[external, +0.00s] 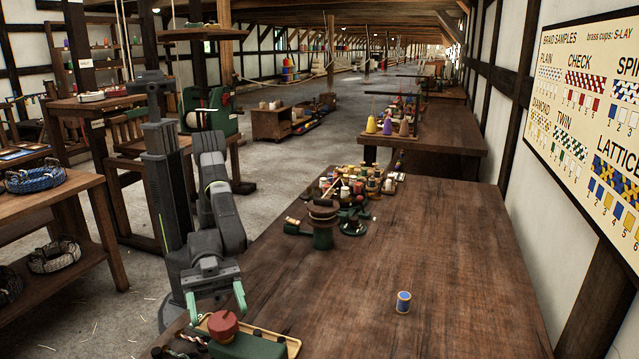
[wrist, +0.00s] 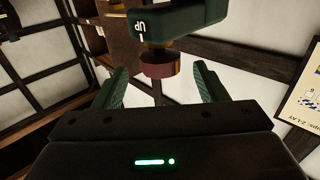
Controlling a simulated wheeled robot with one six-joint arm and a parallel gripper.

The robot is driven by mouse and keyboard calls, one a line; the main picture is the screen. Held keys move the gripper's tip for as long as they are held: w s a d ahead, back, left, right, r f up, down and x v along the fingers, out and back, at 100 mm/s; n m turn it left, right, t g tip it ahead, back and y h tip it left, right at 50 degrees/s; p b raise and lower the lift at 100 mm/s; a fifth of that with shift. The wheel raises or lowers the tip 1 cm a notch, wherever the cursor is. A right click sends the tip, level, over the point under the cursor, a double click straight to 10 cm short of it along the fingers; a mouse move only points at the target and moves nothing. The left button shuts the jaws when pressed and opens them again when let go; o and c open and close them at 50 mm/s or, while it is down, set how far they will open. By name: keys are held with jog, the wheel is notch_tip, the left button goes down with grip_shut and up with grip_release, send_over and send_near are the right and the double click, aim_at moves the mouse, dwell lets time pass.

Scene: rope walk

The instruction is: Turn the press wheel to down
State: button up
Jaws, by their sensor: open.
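The red press wheel (external: 223,325) sits on the green press body (external: 250,346) at the near left end of the long table. It also shows in the wrist view (wrist: 158,67), below a green housing (wrist: 178,20) with a white mark and short white lettering; I cannot tell whether this is "dn" or an inverted "UP". My gripper (external: 218,314) is over the press, its green fingers apart on either side of the wheel. In the wrist view my gripper (wrist: 161,72) is open, with visible gaps between both fingers and the wheel.
A blue spool (external: 403,302) stands alone on the table. A green stand (external: 322,232) and many small spools are farther back.

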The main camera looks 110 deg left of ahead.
jog(key=v, duration=0.9)
jog(key=shift+s, duration=0.15)
jog(key=n+t+y+p, duration=0.4)
jog(key=n+y+p, duration=0.15)
jog(key=p, duration=1.15)
send_near(215, 317)
jog(key=shift+m+y, duration=0.35)
jog(key=x, duration=0.7)
jog(key=p+x, duration=0.1)
jog(key=x, duration=0.3)
jog(key=shift+w+d+f, duration=0.1)
jog(key=shift+w+f, duration=0.15)
jog(key=shift+f, duration=0.05)
jog(key=shift+c, duration=0.5)
